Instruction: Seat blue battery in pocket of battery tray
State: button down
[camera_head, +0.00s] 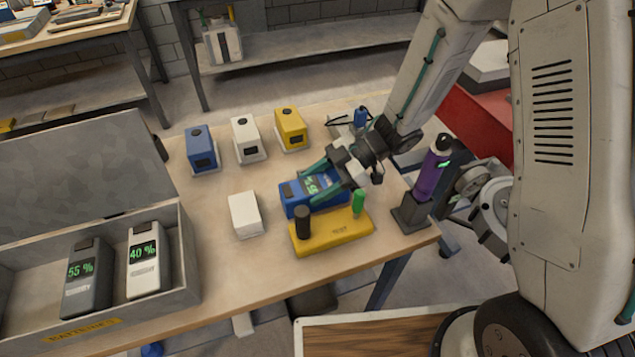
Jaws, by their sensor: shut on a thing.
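The blue battery (299,196), with a green lit display, lies flat at the middle right of the table, behind a yellow block. My gripper (322,184) reaches it from the upper right, with its teal fingers shut on it. The fingers cover part of the battery, and I cannot tell whether its underside touches the table. A grey open box (185,262) labelled BATTERIES, which looks like the battery tray, is at the left. In it are a dark battery (88,280) reading 55 % and a white battery (148,262) reading 40 %. A free pocket cannot be made out.
The yellow block (335,236) carries a black post and a green post. A white block (245,215) lies left of the blue battery. Blue (202,150), white (248,141) and yellow (291,130) units stand behind. A purple bottle (430,175) stands in a dark holder at right.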

jog(key=shift+f, duration=0.1)
jog(key=c, duration=0.5)
grip_release()
